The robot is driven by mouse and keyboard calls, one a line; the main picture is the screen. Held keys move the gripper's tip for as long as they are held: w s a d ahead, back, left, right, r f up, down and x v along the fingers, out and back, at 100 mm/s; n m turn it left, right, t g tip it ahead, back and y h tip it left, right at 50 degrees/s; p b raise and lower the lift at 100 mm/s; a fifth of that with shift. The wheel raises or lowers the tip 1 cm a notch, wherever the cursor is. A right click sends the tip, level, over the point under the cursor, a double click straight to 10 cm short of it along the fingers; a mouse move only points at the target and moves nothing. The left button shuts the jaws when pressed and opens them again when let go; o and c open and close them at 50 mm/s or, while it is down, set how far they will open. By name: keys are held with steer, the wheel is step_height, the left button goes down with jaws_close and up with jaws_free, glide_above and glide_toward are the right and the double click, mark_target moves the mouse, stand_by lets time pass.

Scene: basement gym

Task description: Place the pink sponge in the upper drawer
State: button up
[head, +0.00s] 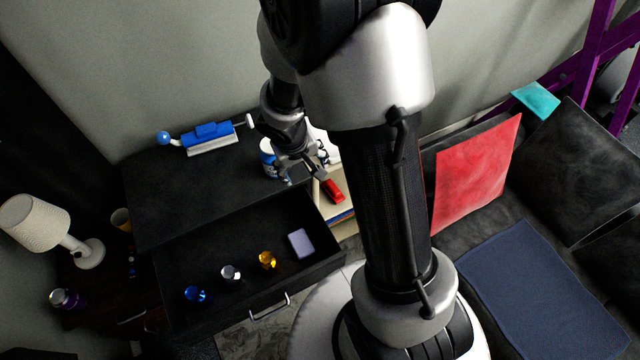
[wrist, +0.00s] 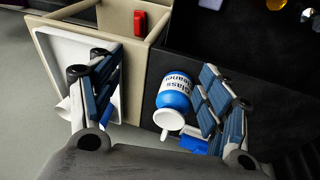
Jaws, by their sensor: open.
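A black cabinet has its upper drawer (head: 220,264) pulled open toward the front. A pale lavender, sponge-like block (head: 301,242) lies in its right part; I cannot tell if this is the pink sponge, and no clearly pink sponge shows elsewhere. My gripper (head: 304,172) is open, pointing down near the cabinet top's right edge, behind and above the drawer. In the wrist view, the gripper (wrist: 160,102) has its fingers spread wide. A white and blue glass cleaner bottle (wrist: 174,92) shows between them, nearer the right finger; contact cannot be told.
Blue (head: 195,294), silver (head: 231,272) and gold (head: 267,260) small objects stand in the drawer. A blue and white device (head: 212,138) sits on the cabinet top. A beige box (wrist: 132,60) with a red object (head: 332,190) stands right. A lamp (head: 36,222) stands left.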

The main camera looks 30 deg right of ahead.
steer(key=s+d+v, duration=0.1)
steer(key=d+v, duration=0.1)
steer(key=v, duration=0.8)
steer(key=s+a+r+t+y, duration=0.1)
steer(key=s+a+r, duration=0.1)
steer(key=s+r, duration=0.5)
steer(key=s+a+r+t+y, duration=0.1)
steer(key=s+a+r, duration=0.2)
steer(key=s+r, duration=0.4)
steer(key=s, duration=0.3)
steer(key=shift+a+n, duration=0.2)
steer(key=shift+n, duration=0.1)
